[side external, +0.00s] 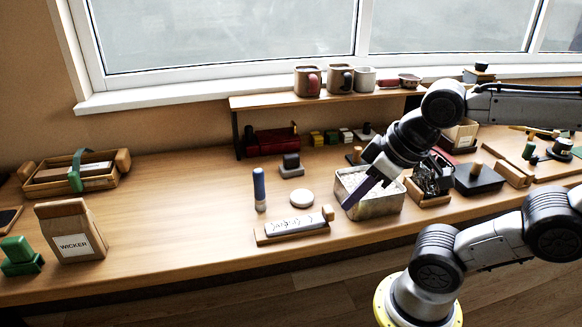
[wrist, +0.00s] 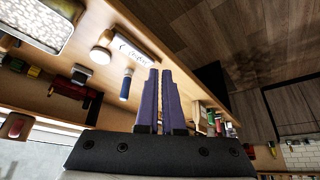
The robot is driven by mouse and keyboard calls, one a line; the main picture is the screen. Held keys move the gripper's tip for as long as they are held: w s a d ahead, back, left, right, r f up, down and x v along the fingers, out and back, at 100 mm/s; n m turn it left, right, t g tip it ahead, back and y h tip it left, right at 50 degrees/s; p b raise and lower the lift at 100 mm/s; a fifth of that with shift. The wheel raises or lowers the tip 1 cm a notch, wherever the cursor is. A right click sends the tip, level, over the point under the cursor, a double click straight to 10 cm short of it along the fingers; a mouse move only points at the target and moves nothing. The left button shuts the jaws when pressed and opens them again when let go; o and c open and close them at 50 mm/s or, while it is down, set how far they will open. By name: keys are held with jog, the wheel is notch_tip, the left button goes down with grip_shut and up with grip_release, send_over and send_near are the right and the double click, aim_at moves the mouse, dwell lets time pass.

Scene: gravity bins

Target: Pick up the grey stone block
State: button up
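A pale grey block with dark marks (side external: 294,226) lies in a low wooden holder near the front of the bench; it is the likeliest grey stone block, though I cannot be sure. It also shows in the wrist view (wrist: 134,50), at the top. A smaller dark grey block (side external: 291,161) stands farther back. My gripper (side external: 347,206) hangs over the left side of a metal tin, right of the pale block and apart from it. Its purple fingers, seen in the wrist view (wrist: 160,71), lie close together with nothing between them.
The metal tin (side external: 377,208) holds pale grains. A blue-handled tool (side external: 259,188) stands upright and a white disc (side external: 302,198) lies beside the holder. A raised shelf (side external: 270,101) with mugs runs behind. Bare bench (side external: 180,205) lies to the left.

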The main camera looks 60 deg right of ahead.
jog(key=o, duration=1)
